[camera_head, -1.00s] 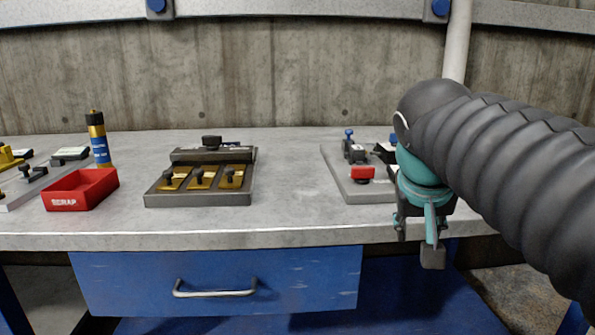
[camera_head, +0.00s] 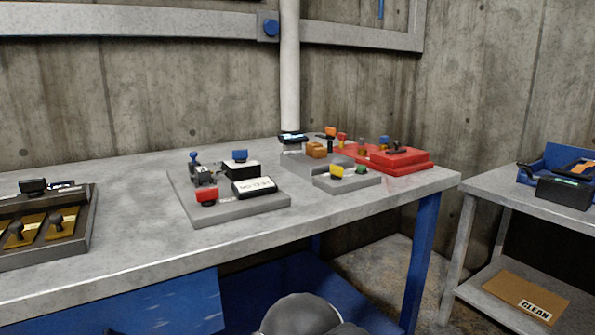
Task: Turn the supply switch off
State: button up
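I cannot tell which control is the supply switch, since no readable label names it. A grey board (camera_head: 240,208) on the workbench carries a red-topped control (camera_head: 207,197), a blue-topped lever (camera_head: 194,158), a dark box with a blue handle (camera_head: 240,157) and a white-labelled block (camera_head: 254,187). Farther right, a small grey plate (camera_head: 346,182) holds a yellow control (camera_head: 337,171) and a green one (camera_head: 361,170). My gripper is out of view; only a dark rounded part of my arm shows at the bottom edge.
A red tray-like base (camera_head: 402,163) stands at the workbench's back right. A dark fixture with brass plates (camera_head: 62,222) is at the left. A side table (camera_head: 485,190) at right carries a blue bin (camera_head: 563,157). Bare bench top lies along the front.

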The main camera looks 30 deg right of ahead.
aim_at(336, 171)
jog(key=z, duration=0.1)
jog(key=i, duration=0.35)
jog(key=z, duration=1.1)
